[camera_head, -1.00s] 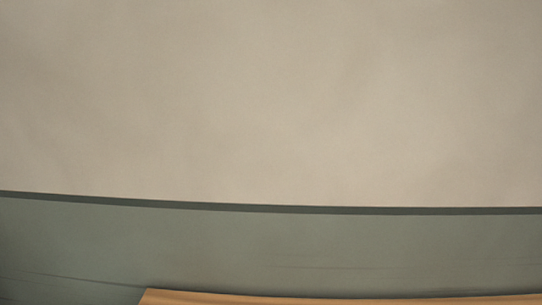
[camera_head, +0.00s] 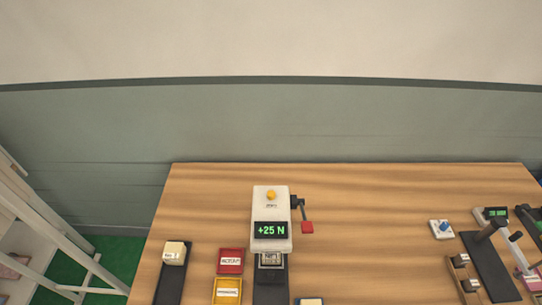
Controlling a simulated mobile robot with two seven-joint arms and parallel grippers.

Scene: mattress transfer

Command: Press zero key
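A white force gauge (camera_head: 271,213) stands upright near the middle of the wooden table. Its dark display (camera_head: 271,231) reads "+25 N" in green. A round orange-yellow key (camera_head: 271,196) sits on the upper part of its face, with a small label below it that is too small to read surely. A dark lever with a red end (camera_head: 307,227) sticks out at the gauge's right side. A block (camera_head: 270,260) sits below the gauge on a dark base (camera_head: 270,290). Neither of my grippers shows in the view.
Red (camera_head: 230,261) and yellow (camera_head: 227,291) labelled trays and a pale block (camera_head: 174,252) on a dark strip lie left of the gauge. A white box with a blue button (camera_head: 441,229) and a dark lever fixture (camera_head: 490,268) stand right. The table's back half is mostly clear.

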